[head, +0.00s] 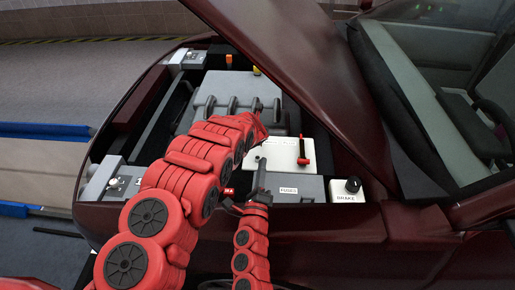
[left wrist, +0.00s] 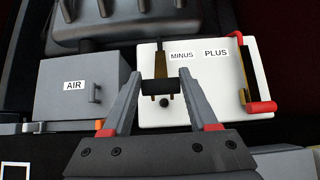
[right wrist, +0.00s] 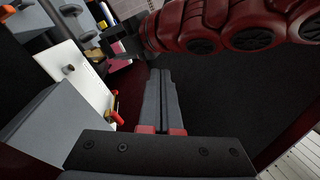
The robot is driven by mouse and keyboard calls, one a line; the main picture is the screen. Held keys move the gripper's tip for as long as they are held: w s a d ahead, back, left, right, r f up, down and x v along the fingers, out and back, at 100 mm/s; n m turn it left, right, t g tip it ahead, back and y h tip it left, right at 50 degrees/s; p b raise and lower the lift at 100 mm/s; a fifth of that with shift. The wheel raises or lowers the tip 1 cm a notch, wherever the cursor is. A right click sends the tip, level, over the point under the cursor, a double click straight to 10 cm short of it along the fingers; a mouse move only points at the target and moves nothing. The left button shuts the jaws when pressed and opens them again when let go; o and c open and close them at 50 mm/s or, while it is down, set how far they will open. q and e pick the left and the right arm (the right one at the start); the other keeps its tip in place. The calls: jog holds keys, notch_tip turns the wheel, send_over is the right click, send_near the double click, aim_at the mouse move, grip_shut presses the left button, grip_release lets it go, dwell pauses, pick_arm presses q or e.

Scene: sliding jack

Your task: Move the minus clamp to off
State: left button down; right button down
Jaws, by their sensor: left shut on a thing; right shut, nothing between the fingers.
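The white battery (head: 280,152) sits in the engine bay and fills the right half of the left wrist view (left wrist: 215,90). The black minus clamp (left wrist: 160,87) lies below the MINUS label, with a small round dark post just below it. My left gripper (left wrist: 161,82) is shut on the clamp, one finger on each side. In the head view my left arm hides this gripper. The red plus clamp (head: 303,152) stands at the battery's right side. My right gripper (head: 262,162) is shut and empty in front of the battery; its closed fingers show in the right wrist view (right wrist: 162,75).
The grey FUSES box (head: 300,190) and BRAKE reservoir (head: 350,188) are at the front right. The AIR box (left wrist: 75,85) is left of the battery. The raised hood (head: 310,65) slants above on the right. My two arms are close together.

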pick_arm(q)
jog(key=shift+r, duration=0.1)
pick_arm(e)
jog(key=w+a+f+m+g, duration=0.1)
jog(key=w+f+m, duration=0.1)
jog(key=m, duration=0.1)
jog(key=w+a+f+m+g, duration=0.1)
jog(key=w+f+m, duration=0.1)
jog(key=m, duration=0.2)
jog(key=w+a+f+m+g+y, duration=0.1)
jog(key=w+f+m, duration=0.1)
jog(key=f+m, duration=0.1)
jog(key=shift+m, duration=0.4)
jog(key=shift+w+d+f+m+g, duration=0.1)
jog(key=shift+w+f+m+g, duration=0.3)
jog(key=shift+w+m, duration=0.15)
jog(key=w+f, duration=0.1)
jog(key=w, duration=0.8)
jog(key=shift+w+d, duration=0.15)
jog(key=shift+w, duration=0.05)
